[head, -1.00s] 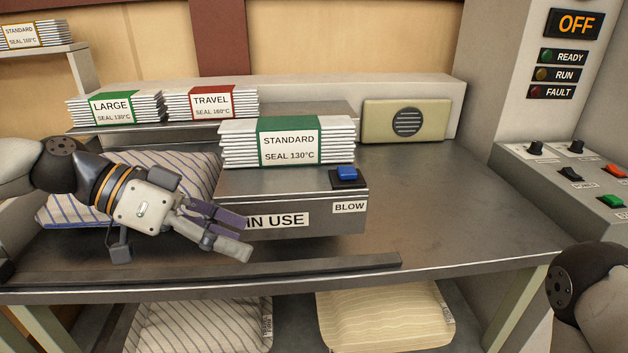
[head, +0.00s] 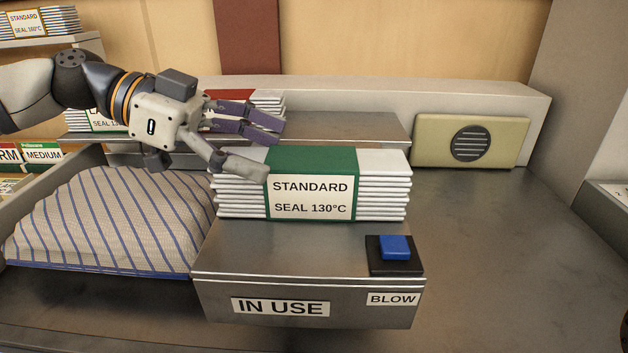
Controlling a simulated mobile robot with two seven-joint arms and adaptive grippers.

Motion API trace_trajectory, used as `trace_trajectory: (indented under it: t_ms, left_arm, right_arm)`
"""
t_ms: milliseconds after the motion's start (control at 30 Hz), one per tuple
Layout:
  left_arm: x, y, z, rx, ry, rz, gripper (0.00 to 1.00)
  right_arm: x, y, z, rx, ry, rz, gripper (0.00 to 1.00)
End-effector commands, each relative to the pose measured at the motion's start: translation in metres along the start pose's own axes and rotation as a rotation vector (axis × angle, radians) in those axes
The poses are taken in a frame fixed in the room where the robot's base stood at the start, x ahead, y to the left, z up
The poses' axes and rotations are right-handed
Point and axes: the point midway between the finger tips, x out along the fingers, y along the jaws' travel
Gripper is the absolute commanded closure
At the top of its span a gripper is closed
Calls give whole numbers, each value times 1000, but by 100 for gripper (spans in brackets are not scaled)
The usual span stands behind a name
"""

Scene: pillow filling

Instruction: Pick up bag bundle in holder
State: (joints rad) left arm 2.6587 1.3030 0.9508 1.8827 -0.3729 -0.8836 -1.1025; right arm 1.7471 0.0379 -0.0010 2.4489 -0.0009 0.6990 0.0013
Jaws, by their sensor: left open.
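The bag bundle (head: 311,190) is a stack of white bags with a green band. Its label reads "STANDARD SEAL 130°C". My left gripper (head: 265,150) is open at the bundle's upper left corner. Its purple fingers reach behind and above the bundle's back edge, and its grey finger overlaps the bundle's front left top. I cannot tell whether they touch. My right gripper is not in view.
A blue button (head: 395,247) labelled "BLOW" is at the holder's front right. A striped pillow (head: 110,220) lies to the left. Other bundles stand on the shelf behind my gripper, partly hidden. A beige speaker-like panel (head: 471,142) leans at the back. The counter (head: 500,260) at right is clear.

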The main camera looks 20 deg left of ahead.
Motion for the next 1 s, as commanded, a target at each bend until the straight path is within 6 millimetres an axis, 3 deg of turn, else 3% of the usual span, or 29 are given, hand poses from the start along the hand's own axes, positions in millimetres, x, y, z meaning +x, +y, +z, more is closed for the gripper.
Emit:
trace_trajectory:
  t_ms: [233,500,567,800,1000]
  left_arm:
    - [44,-5,-3,-1,-2,3,22]
    - [50,-5,-5,1,1,0,22]
    - [50,-5,-5,1,1,0,33]
    - [50,-5,-5,1,0,0,87]
    - [50,-5,-6,1,2,-1,90]
  right_arm:
    - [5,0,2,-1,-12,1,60]
    - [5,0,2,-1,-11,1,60]
    - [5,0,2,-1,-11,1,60]
    - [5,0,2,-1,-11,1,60]
    - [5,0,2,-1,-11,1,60]
